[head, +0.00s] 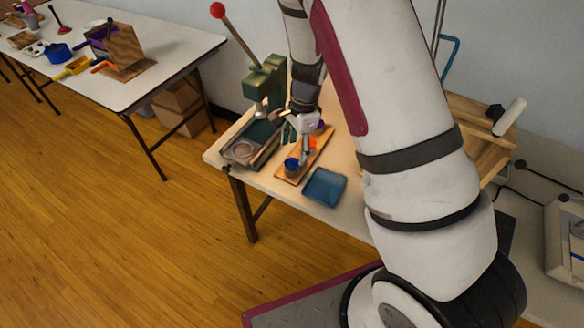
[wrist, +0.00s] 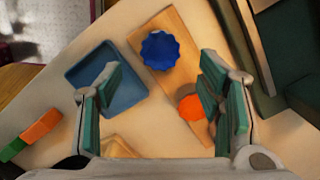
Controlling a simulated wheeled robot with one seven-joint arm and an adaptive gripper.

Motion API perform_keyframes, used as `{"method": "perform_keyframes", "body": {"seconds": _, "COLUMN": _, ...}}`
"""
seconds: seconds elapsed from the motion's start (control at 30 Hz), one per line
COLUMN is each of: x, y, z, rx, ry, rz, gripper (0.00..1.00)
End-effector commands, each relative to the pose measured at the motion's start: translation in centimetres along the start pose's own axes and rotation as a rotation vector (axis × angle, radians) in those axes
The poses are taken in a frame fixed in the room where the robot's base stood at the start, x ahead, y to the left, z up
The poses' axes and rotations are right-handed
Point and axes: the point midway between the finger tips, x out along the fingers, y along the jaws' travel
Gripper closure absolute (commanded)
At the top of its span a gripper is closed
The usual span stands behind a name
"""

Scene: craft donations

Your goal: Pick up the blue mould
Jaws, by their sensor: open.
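The blue mould (wrist: 160,50) is a small scalloped cup. It sits on a wooden board (wrist: 180,28) at the top middle of the wrist view. In the head view the blue mould (head: 292,164) stands at the near end of that board (head: 288,178). My gripper (wrist: 162,85) is open and empty, with its green-padded fingers apart. In the wrist view the mould shows beyond the fingertips, between their lines, and does not look touched. In the head view my gripper (head: 296,128) hangs over the board, close to the mould.
An orange thing (wrist: 192,107) lies on the board beside my right-hand finger. A blue tray (wrist: 122,98) lies left of the board. A green press (head: 266,82) with a red-knobbed lever stands at the table's back left. Orange and green blocks (wrist: 40,126) sit at the wrist view's left.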

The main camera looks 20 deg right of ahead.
Motion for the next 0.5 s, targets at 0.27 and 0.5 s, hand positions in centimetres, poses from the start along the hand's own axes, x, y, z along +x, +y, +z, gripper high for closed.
{"method": "perform_keyframes", "body": {"seconds": 0.27, "x": 2.0, "y": 0.1, "z": 0.1, "rx": 0.001, "ry": 0.000, "rz": 0.002, "gripper": 0.39}}
{"method": "perform_keyframes", "body": {"seconds": 0.5, "x": 5.4, "y": 0.0, "z": 0.2, "rx": 0.001, "ry": 0.000, "rz": 0.001, "gripper": 0.39}}
